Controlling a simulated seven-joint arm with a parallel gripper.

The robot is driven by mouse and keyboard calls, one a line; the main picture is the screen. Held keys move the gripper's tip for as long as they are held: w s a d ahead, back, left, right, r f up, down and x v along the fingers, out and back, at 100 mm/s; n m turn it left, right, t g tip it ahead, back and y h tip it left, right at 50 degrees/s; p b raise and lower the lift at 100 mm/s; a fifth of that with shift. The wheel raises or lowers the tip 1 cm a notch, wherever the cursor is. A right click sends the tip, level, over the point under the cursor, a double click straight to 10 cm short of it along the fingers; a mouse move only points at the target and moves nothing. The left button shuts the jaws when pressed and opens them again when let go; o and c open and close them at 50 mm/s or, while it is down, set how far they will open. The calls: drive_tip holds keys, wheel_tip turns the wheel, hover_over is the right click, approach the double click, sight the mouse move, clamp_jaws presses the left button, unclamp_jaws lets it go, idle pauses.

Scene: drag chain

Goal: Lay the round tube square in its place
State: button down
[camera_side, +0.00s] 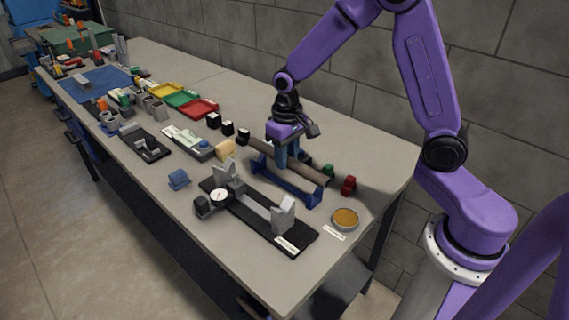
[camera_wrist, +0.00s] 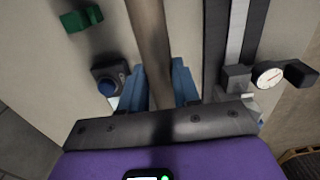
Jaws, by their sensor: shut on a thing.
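The round tube (camera_side: 303,165) is long and brown. My gripper (camera_side: 287,160) is shut on it, with blue fingers on either side near its middle. In the wrist view the tube (camera_wrist: 148,35) runs up the picture between the fingers (camera_wrist: 160,85). The blue rack (camera_side: 283,181) with raised ends lies in front of the tube in the side view. I cannot tell how far the tube is above the table. A black-based fixture (camera_side: 262,229) with two grey V-blocks (camera_side: 284,213) and a dial gauge (camera_side: 218,195) stands nearer the camera; its gauge shows in the wrist view (camera_wrist: 268,76).
A red block (camera_side: 348,185), a green block (camera_side: 328,170) and an amber round dish (camera_side: 345,218) lie near the right end. A tan block (camera_side: 226,149) and a blue block (camera_side: 178,179) lie to the left. Several trays and parts fill the far table.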

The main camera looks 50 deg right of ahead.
drive_tip(key=s+r, duration=0.5)
drive_tip(key=shift+d+r, duration=0.2)
drive_tip(key=shift+r, duration=0.1)
drive_tip(key=s+r, duration=0.3)
drive_tip(key=s, duration=0.5)
drive_tip(key=w+a, duration=1.2)
drive_tip(key=w, duration=0.1)
drive_tip(key=shift+w, duration=0.3)
drive_tip(key=shift+f, duration=0.1)
drive_tip(key=shift+f, duration=2.6)
drive_tip(key=shift+f, duration=1.5)
drive_tip(key=c, duration=0.7)
unclamp_jaws()
drive_tip(key=shift+c, duration=0.2)
